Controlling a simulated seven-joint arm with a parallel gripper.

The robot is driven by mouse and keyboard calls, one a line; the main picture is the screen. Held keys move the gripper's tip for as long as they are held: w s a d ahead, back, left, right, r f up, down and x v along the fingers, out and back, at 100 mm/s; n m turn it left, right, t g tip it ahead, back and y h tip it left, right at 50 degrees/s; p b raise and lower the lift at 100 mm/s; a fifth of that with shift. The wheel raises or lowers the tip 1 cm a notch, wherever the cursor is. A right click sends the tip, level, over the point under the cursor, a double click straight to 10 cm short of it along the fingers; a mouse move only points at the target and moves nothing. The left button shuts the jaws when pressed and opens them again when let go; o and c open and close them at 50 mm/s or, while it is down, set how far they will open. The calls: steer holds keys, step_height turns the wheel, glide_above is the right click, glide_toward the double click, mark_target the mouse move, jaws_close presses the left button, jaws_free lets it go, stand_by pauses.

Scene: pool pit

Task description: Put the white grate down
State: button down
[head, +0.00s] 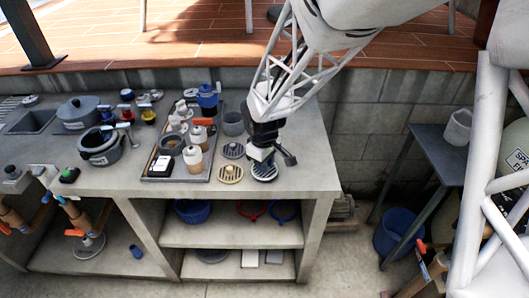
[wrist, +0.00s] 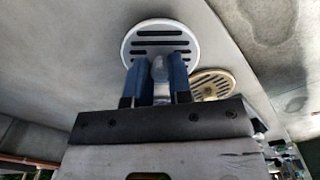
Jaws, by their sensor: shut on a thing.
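The white grate (head: 265,172) is a round slotted disc with a pale rim, at the front right of the concrete counter in the head view. It also shows in the wrist view (wrist: 160,33), just past my fingertips. My gripper (head: 262,156) points down over it and partly hides it. In the wrist view the two blue fingers of my gripper (wrist: 157,75) are closed on the grate's pale central knob. The grate is flat and at or very near the counter surface; I cannot tell whether it touches.
A tan grate (head: 230,174) lies just left of the white one, with a grey grate (head: 233,151) behind it. A dark tray (head: 165,179) of bottles and jars stands further left.

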steer(key=shift+f, duration=0.85)
steer(key=shift+f, duration=0.1)
steer(key=c, duration=1)
jaws_free()
steer(key=shift+c, duration=0.2)
step_height(320, 180, up, 12)
steer(key=shift+s, duration=0.2)
steer(key=shift+a, duration=0.1)
